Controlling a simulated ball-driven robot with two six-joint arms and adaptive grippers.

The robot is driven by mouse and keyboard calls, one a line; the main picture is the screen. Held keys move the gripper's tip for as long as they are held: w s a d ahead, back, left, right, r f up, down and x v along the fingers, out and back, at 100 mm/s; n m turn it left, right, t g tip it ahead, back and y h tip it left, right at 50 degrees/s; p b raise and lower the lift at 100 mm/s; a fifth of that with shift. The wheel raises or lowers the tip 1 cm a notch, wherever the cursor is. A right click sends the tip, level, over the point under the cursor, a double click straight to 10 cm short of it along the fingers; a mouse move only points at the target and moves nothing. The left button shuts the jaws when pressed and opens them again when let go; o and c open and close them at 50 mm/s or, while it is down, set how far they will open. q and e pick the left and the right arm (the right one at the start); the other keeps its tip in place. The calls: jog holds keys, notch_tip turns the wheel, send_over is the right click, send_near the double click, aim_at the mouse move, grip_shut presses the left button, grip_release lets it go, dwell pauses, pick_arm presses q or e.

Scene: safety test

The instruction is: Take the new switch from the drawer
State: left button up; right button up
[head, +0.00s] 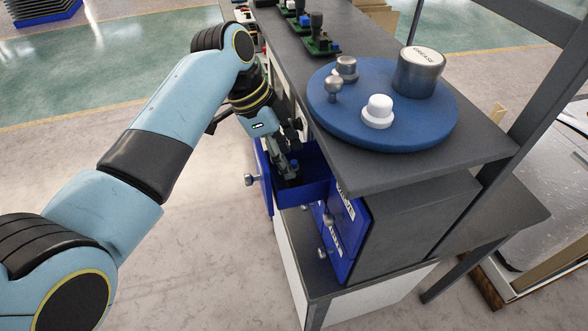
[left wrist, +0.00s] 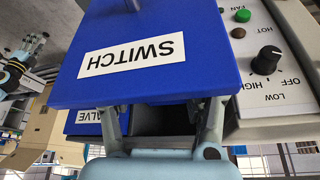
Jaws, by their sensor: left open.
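My left gripper (head: 290,172) reaches down into an open blue drawer (head: 316,187) under the bench top. In the left wrist view the drawer front (left wrist: 200,40) carries a white label reading SWITCH, upside down. The two fingers of my left gripper (left wrist: 162,112) stand wide apart just below that front, with nothing seen held between them. The drawer's inside is dark and mostly hidden. A small blue bit shows by the fingertips in the head view, but I cannot tell whether it is the new switch. My right gripper is not in view.
A round blue turntable (head: 350,125) on the bench bears a grease can (head: 419,76), a white knob-like part (head: 378,111) and metal parts. Green boards (head: 320,44) stand behind. Closed drawers (head: 345,228) sit below. A control panel (left wrist: 275,90) with a black knob is close beside the gripper.

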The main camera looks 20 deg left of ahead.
pick_arm(q)
jog(key=shift+d+f, duration=0.3)
jog(key=shift+f, duration=0.2)
jog(key=shift+d+f, duration=0.15)
jog(key=shift+f, duration=0.25)
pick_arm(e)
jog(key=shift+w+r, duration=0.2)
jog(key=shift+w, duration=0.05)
pick_arm(q)
jog(key=shift+c, duration=0.2)
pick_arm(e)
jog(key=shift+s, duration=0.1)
pick_arm(q)
jog(key=c, duration=0.9)
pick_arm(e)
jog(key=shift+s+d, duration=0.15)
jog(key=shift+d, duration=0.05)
